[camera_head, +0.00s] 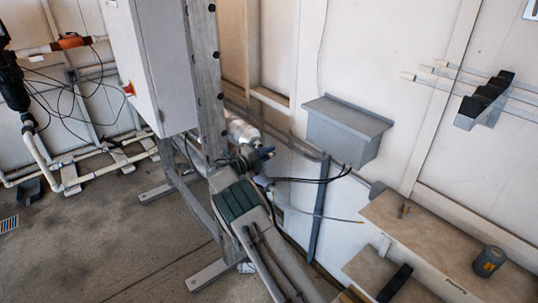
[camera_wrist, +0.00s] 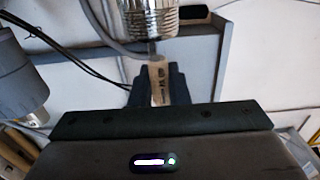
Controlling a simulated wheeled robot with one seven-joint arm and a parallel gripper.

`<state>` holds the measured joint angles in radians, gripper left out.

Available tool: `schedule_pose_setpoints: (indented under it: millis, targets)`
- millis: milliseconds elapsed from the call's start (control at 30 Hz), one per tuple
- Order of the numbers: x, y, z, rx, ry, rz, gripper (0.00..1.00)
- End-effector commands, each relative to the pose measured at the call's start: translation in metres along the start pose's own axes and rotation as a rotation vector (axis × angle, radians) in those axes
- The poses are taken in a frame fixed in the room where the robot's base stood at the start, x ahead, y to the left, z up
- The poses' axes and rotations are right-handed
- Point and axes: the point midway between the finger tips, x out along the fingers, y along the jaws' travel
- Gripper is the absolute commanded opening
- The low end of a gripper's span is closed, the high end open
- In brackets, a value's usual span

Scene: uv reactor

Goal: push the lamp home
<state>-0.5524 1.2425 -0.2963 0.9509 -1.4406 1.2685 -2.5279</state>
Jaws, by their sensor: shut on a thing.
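The lamp's cream end (camera_wrist: 158,78), with dark print on it, is between the dark fingers of my gripper (camera_wrist: 155,88) in the wrist view. A thin grey part runs from this end up to the ribbed silver collar (camera_wrist: 152,18) of the reactor. How far the lamp sits inside is hidden. In the head view the silver reactor (camera_head: 241,131) lies behind the steel post, and my gripper (camera_head: 262,157) is at its near end. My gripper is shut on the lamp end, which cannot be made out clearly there.
A grey box (camera_head: 345,130) hangs on the wall to the right, with black cables (camera_head: 325,180) running from it close to my gripper. Spare white tubes (camera_head: 430,70) rest on a wall rack. A grey can (camera_head: 489,261) stands on the bench (camera_head: 440,235). A white cabinet (camera_head: 160,65) is at left.

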Motion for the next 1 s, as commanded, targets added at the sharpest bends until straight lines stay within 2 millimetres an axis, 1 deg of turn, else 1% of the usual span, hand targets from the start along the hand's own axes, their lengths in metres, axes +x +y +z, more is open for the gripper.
schedule_pose_setpoints:
  millis: [1000]
  targets:
    - [0.0,0.001,0.021,0.002,0.001,0.0,0.0]
